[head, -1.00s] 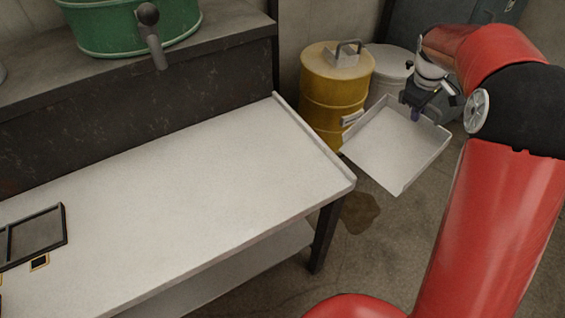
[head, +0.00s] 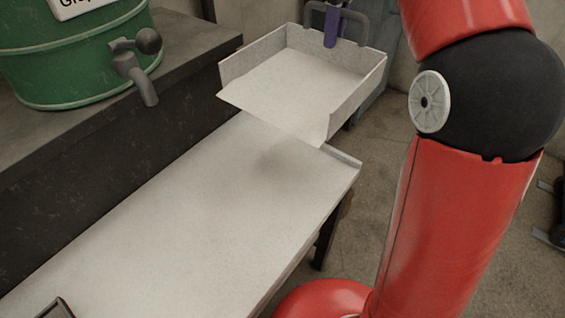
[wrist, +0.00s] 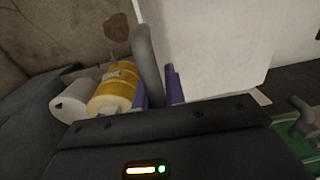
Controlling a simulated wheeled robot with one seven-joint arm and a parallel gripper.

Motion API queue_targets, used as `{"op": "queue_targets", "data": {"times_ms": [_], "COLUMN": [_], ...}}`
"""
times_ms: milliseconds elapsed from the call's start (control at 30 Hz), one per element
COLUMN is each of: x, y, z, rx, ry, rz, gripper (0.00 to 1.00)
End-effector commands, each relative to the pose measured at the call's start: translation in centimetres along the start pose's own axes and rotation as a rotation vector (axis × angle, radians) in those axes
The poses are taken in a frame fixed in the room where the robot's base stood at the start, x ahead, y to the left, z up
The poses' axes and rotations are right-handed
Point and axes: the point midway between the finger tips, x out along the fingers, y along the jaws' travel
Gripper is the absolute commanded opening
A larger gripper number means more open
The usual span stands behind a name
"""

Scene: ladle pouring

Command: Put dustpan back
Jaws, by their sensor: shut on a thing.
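The dustpan (head: 295,85) is a wide pale tray with raised walls at the back and sides. In the head view it hangs above the far end of the white table (head: 170,240), its open edge toward the lower left, apart from the surface. It fills the upper middle of the wrist view (wrist: 220,50). My gripper (wrist: 157,90) has purple fingers on either side of the dustpan's grey handle (wrist: 148,62) and is shut on it. In the head view only a purple finger (head: 331,27) shows at the dustpan's back wall; the rest is cut off.
A green drum (head: 65,62) with a grey tap (head: 135,68) stands on a dark raised counter (head: 100,125) at the left. A dark frame (head: 55,309) lies at the table's near left. The wrist view shows a yellow drum (wrist: 116,84) and a pale barrel (wrist: 74,101). Most of the tabletop is clear.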

Motion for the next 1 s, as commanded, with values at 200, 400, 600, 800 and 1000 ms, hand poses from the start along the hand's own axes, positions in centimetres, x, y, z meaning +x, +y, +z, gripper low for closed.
{"op": "queue_targets", "data": {"times_ms": [200, 400, 600, 800, 1000], "x": [4.2, 9.6, 13.9, 15.5, 17.6], "y": [0.1, 0.4, 0.7, 0.8, 0.9], "z": [0.2, 0.2, 0.2, 0.1, 0.2], "rx": [0.001, 0.002, 0.002, 0.001, 0.001], "ry": [-0.004, -0.004, -0.002, -0.001, -0.002], "rz": [-0.005, -0.005, -0.003, -0.002, -0.003], "gripper": [0.0, 0.0, 0.0, 0.0, 0.0]}}
